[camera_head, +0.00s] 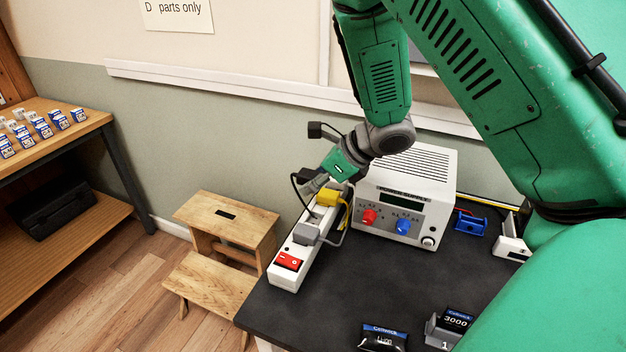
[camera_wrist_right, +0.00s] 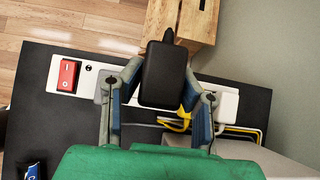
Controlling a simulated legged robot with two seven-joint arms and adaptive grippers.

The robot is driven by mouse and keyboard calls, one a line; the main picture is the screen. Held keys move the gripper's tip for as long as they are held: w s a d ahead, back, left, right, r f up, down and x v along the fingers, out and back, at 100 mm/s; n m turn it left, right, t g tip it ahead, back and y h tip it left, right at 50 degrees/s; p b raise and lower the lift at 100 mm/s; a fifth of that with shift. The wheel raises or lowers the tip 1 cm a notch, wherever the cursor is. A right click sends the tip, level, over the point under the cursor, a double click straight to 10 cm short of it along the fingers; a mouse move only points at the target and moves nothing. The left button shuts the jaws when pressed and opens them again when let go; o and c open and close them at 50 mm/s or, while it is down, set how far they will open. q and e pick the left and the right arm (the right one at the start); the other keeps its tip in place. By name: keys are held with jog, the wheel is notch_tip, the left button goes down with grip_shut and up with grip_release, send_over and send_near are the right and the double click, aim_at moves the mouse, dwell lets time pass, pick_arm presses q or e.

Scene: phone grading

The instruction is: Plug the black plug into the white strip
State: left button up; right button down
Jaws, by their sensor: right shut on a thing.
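The white strip (camera_head: 279,277) lies along the left edge of the dark table, with a red switch (camera_head: 289,261) at its near end. A grey plug (camera_head: 306,234) and a yellow plug (camera_head: 328,198) sit on it. My right gripper (camera_head: 311,183) is over the strip's far part, beside the yellow plug. In the right wrist view the black plug (camera_wrist_right: 163,75) is between its two fingers, which are shut on it. The plug covers part of the strip (camera_wrist_right: 88,78) there. I cannot tell whether plug and strip touch. My left gripper is not in view.
A white power supply (camera_head: 405,195) stands right of the strip, close to my right arm. A blue part (camera_head: 470,222) and dark packages (camera_head: 384,338) lie farther right and in front. The table's middle is clear. A wooden step stool (camera_head: 228,220) stands left of the table.

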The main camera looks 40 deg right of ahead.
jog(key=b, duration=0.4)
send_over(308, 217)
jog(key=f, duration=0.3)
jog(key=s+f, duration=0.1)
jog(key=f, duration=0.1)
jog(key=shift+d+f, duration=0.25)
jog(key=shift+d, duration=0.1)
jog(key=shift+d+f, duration=0.1)
jog(key=shift+f, duration=0.45)
jog(key=shift+b, duration=0.35)
jog(key=shift+f+b, duration=0.7)
jog(key=shift+f, duration=0.1)
jog(key=shift+s+a+f, duration=0.15)
jog(key=shift+a+f, duration=0.05)
jog(key=c, duration=1.1)
grip_release()
jog(key=shift+f, duration=0.1)
